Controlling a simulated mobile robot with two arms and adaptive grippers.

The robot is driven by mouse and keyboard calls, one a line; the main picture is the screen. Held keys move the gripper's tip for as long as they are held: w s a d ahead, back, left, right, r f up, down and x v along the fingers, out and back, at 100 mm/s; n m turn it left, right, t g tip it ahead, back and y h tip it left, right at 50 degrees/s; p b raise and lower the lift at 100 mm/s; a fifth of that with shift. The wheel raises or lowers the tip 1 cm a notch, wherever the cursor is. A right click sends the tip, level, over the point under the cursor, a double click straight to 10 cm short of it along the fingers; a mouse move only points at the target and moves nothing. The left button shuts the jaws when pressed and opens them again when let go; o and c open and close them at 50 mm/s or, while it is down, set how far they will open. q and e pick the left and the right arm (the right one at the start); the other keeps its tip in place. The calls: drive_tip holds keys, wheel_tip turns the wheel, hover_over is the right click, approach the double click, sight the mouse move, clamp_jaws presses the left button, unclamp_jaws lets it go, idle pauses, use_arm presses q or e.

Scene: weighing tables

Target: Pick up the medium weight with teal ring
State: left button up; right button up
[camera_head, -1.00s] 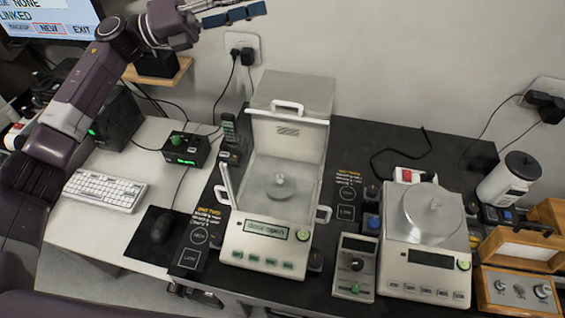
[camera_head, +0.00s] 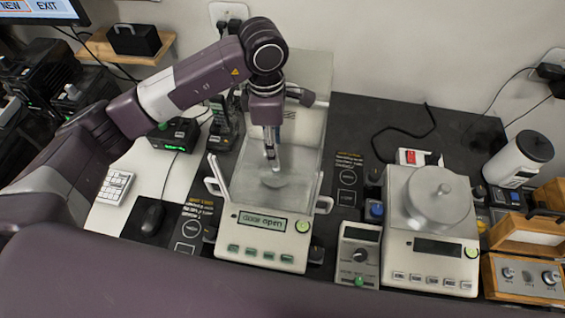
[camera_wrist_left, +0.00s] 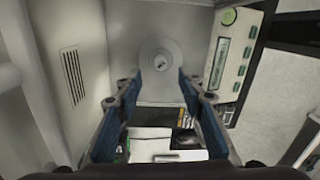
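A small grey metal piece, apparently a weight (camera_wrist_left: 156,62), stands at the middle of the round pan in the open balance (camera_head: 262,246). No teal ring can be made out on it. In the head view my gripper largely hides it. My left gripper (camera_head: 271,155) points down into the weighing chamber, above the pan. In the left wrist view its blue-padded fingers (camera_wrist_left: 158,80) are spread apart with nothing between them, and the piece shows beyond the tips. Other small weights sit in the open case (camera_head: 528,287) at the right; ring colours are too small to tell. My right gripper is out of view.
The balance display reads "door open"; side handles flank the chamber. A second balance (camera_head: 432,270) with a round pan stands to the right, with a small control box (camera_head: 357,262) between them. A white bottle (camera_head: 517,160) stands at far right. A mouse (camera_head: 148,217) lies left.

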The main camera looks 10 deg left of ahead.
use_arm(q)
drive_tip(key=shift+s+a+f+p, duration=0.15)
drive_tip(key=shift+f+p, duration=0.1)
drive_tip(key=shift+f, duration=0.25)
drive_tip(key=shift+w+a+f+p, duration=0.1)
drive_tip(key=shift+f+p, duration=0.1)
drive_tip(key=shift+f, duration=0.3)
drive_tip(key=f+p, duration=0.1)
drive_tip(key=f, duration=0.1)
drive_tip(key=d+f+p, duration=0.1)
drive_tip(key=f+p, duration=0.1)
drive_tip(key=f, duration=0.1)
drive_tip(key=shift+s, duration=0.2)
drive_tip(key=shift+f, duration=0.45)
drive_tip(key=shift+c, duration=0.2)
clamp_jaws()
